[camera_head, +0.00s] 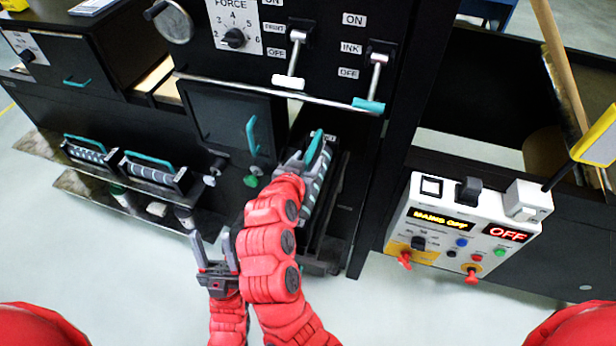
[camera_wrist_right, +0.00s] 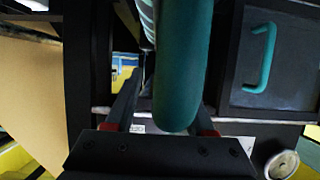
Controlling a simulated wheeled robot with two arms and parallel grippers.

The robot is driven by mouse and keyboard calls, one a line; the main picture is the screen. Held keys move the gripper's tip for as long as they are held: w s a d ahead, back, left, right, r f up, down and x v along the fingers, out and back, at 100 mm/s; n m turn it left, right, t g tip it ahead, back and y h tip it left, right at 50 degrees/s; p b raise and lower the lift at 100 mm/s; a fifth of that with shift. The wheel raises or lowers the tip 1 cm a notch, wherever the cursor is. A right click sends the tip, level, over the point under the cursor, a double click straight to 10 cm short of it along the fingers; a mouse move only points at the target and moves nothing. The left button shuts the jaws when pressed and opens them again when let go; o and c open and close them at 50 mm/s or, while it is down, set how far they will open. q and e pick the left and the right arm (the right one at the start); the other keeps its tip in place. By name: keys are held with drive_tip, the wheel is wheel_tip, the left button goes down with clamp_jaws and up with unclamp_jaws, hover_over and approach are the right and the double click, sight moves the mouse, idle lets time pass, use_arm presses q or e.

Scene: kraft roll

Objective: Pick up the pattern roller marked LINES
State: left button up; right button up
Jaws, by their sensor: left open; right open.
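A striped pattern roller (camera_head: 318,185) with a teal handle (camera_head: 315,148) sits in the dark machine bay at the centre; its marking is too small to read. My right gripper (camera_head: 297,163) is at that handle, partly hidden by my own red arm. In the right wrist view the teal handle (camera_wrist_right: 182,70) stands between the open fingers; I cannot tell whether they touch it. Two more rollers with teal handles, a left one (camera_head: 87,152) and a right one (camera_head: 152,173), lie on the shelf at left; their markings are unreadable. My left gripper (camera_head: 212,252) is open and empty, low beside my right arm.
A metal rail (camera_head: 325,99) and two levers, white-tipped (camera_head: 288,82) and teal-tipped (camera_head: 368,105), are above the bay. A dark door with a teal handle (camera_head: 251,136) is to its left. A control box (camera_head: 430,205) reading MAINS OFF stands at right. Open floor is at lower left.

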drive_tip(key=shift+w+f, duration=0.2)
drive_tip(key=shift+w, duration=0.1)
clamp_jaws()
drive_tip(key=shift+r, duration=0.1)
idle(1.1)
